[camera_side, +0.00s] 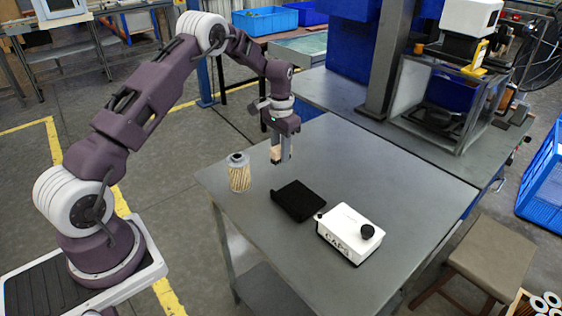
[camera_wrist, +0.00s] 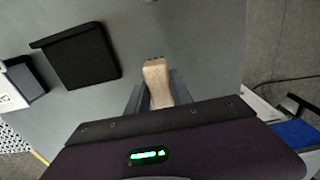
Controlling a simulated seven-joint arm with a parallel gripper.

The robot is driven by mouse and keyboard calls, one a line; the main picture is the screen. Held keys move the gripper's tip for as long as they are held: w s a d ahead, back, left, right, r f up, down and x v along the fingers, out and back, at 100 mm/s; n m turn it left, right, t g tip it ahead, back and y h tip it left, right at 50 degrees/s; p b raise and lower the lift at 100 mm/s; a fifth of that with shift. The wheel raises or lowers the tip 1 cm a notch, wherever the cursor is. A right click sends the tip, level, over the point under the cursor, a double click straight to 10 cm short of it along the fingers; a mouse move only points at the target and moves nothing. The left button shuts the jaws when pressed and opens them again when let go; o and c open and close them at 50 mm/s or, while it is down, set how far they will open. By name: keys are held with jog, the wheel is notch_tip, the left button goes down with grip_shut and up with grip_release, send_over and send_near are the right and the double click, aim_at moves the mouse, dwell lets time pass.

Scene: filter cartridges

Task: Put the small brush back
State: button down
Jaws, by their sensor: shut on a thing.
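My gripper (camera_side: 281,158) is shut on the small brush (camera_side: 275,153), a pale wooden piece, above the far left part of the grey table. In the wrist view the brush (camera_wrist: 157,82) shows between the fingers of my gripper (camera_wrist: 157,90), with a few dark specks at its far end. Its bristles cannot be made out clearly, and I cannot tell if it touches the table. A black shallow tray (camera_side: 299,200) lies on the table in front of my gripper and looks empty; it also shows in the wrist view (camera_wrist: 82,58).
A filter cartridge (camera_side: 239,173) with a pleated yellowish body and grey cap stands upright near the table's left edge. A white box (camera_side: 349,232) with lettering and a black knob stands right of the tray. The table (camera_side: 400,188) is clear at right and toward the back.

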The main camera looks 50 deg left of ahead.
jog(key=shift+f, duration=1.7)
jog(key=shift+f, duration=0.1)
jog(key=c, duration=1.1)
grip_release()
